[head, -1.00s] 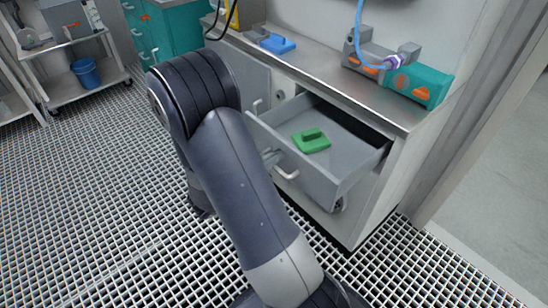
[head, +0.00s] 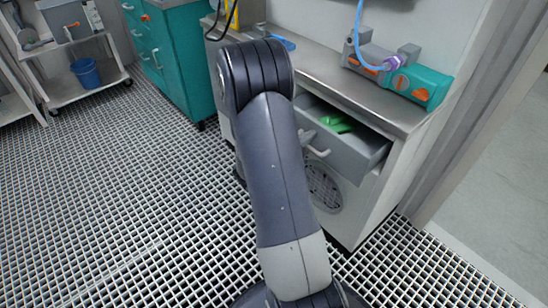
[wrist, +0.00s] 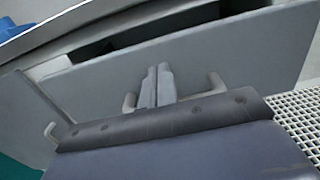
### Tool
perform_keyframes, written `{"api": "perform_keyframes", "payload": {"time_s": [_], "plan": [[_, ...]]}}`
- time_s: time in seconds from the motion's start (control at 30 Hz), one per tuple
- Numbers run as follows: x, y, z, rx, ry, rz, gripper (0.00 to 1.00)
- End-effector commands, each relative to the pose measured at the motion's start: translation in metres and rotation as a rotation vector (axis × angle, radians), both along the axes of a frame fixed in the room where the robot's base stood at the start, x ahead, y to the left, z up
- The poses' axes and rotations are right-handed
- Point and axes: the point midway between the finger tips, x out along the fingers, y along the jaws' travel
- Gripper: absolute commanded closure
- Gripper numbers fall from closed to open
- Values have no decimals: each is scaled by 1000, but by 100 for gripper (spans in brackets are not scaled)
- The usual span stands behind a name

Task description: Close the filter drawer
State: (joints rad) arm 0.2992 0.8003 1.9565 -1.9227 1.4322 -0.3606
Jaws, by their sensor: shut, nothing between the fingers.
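The grey filter drawer (head: 352,158) sticks partly out of the cabinet under the counter in the head view. A green handled piece (head: 336,122) lies inside it. The drawer front (wrist: 250,55) fills much of the wrist view, with a dark gap above it. My gripper (wrist: 158,68) is shut and empty, its fingers pointing at the front between the two visible ends of the pale handle (wrist: 217,84). The fingertips look against the front or very close; contact is not certain. In the head view my arm hides most of the gripper.
The metal counter (head: 345,80) carries a teal and grey device (head: 415,85) with a blue tube. A round mesh vent (head: 323,188) sits below the drawer. A teal cabinet (head: 175,60) and a trolley with a blue bucket (head: 87,72) stand left. The grid floor at left is clear.

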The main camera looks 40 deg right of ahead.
Motion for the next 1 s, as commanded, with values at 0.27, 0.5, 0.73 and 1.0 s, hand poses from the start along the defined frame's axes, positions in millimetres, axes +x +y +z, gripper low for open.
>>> {"api": "perform_keyframes", "payload": {"time_s": [0.27,0.5,0.73,1.0], "plan": [[4,-56,-1,-1,-1,-3,100],[6,-78,-1,0,0,-1,100],[7,-83,0,-1,-1,0,100],[7,-84,2,-4,-3,-1,100]]}}
